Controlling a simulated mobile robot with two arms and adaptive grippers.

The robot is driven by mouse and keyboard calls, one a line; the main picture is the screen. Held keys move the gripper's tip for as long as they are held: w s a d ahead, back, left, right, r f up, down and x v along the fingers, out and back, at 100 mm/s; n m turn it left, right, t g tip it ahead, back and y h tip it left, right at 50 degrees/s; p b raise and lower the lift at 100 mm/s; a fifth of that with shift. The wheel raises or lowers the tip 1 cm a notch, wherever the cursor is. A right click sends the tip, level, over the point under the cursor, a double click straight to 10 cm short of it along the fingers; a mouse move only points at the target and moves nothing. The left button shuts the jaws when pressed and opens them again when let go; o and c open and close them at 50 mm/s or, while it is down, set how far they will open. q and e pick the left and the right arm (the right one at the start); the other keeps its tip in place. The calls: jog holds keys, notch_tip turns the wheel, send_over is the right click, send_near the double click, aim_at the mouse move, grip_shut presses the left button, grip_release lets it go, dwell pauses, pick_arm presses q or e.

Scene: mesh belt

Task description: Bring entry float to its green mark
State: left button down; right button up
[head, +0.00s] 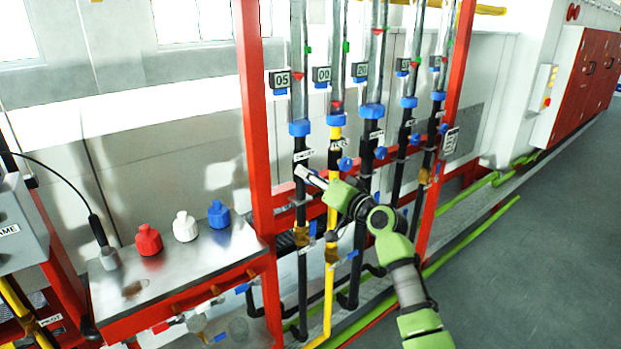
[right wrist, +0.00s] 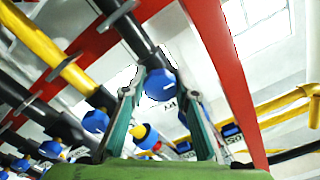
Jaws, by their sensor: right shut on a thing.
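The leftmost glass tube (head: 299,38) stands on a black pipe with a white label that seems to read entry. Its red float (head: 298,76) sits below the green mark (head: 308,50). A display reading 05 (head: 281,79) hangs beside the tube. My right gripper (head: 304,174) is at this black pipe, below the label. In the right wrist view its fingers (right wrist: 166,88) are closed around a blue round knob (right wrist: 159,84) on the black pipe. The gripper hides the knob in the head view. My left gripper is out of view.
Several similar tubes stand to the right, the nearest on a yellow pipe (head: 331,205). A red frame post (head: 256,140) rises close to the left. A metal bench (head: 180,268) holds red, white and blue bottles. Open grey floor (head: 540,260) lies right.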

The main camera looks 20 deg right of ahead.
jog(key=n+b, duration=0.4)
jog(key=b, duration=0.1)
jog(key=shift+f, duration=0.2)
jog(key=n+b, duration=0.2)
jog(key=shift+n, duration=0.3)
jog(key=shift+r+n+b, duration=0.15)
jog(key=shift+n+b, duration=0.45)
jog(key=shift+n, duration=0.8)
jog(key=o, duration=1.1)
jog(key=shift+s, duration=0.1)
